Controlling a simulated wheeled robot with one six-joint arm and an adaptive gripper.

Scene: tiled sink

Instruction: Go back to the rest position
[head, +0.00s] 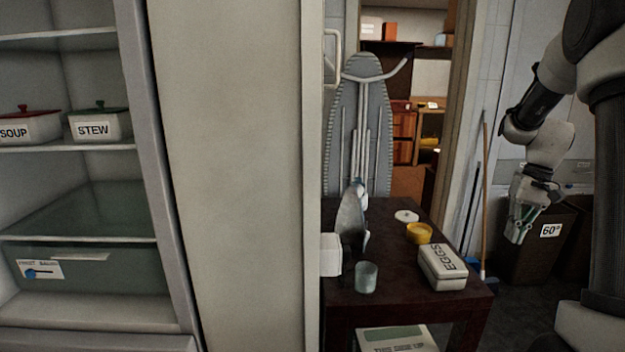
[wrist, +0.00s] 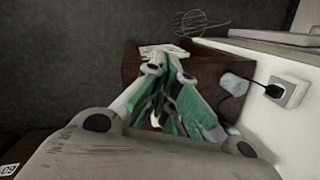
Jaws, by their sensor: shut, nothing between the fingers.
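My gripper (head: 516,238) hangs at the right in the head view, pointing down with its fingers shut and nothing held. It is in front of a dark bin (head: 528,262) marked 60°, to the right of the dark table and apart from it. In the wrist view my gripper's green-padded fingers (wrist: 172,68) come together near the middle, with nothing seen between the tips.
A dark table (head: 400,308) holds an EGGS box (head: 441,267), a yellow bowl (head: 419,233), a glass (head: 366,278) and an iron (head: 351,215). An open fridge (head: 65,175) is at left. Broom handles (head: 481,190) lean near the bin.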

